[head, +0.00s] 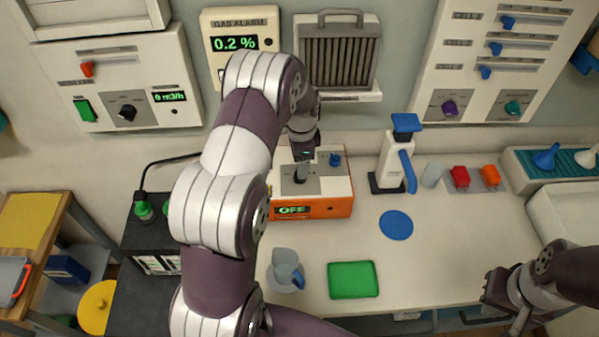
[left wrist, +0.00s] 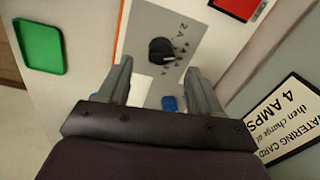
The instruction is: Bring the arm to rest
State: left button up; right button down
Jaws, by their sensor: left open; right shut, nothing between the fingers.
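My left arm (head: 215,200) rises across the middle of the head view and reaches to the orange-and-white charger (head: 335,207), whose display reads OFF. My left gripper (head: 303,158) is over the charger's top panel, just behind its knob (head: 301,173). In the left wrist view the left gripper (left wrist: 161,78) is open, with a black knob (left wrist: 161,51) on the grey panel ahead, seen between the fingers. Nothing is held; whether a finger touches the panel is unclear. My right gripper (head: 505,300) is shut and empty at the lower right.
A green tray (head: 353,280), a clear jug (head: 286,268) and a blue disc (head: 396,225) lie on the pale bench. A white stand with blue handle (head: 391,170) is right of the charger. Wall panels and a gas alarm (head: 241,42) are behind.

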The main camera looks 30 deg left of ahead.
pick_arm(q)
jog(key=shift+d+r, duration=0.15)
jog(key=shift+r, duration=0.7)
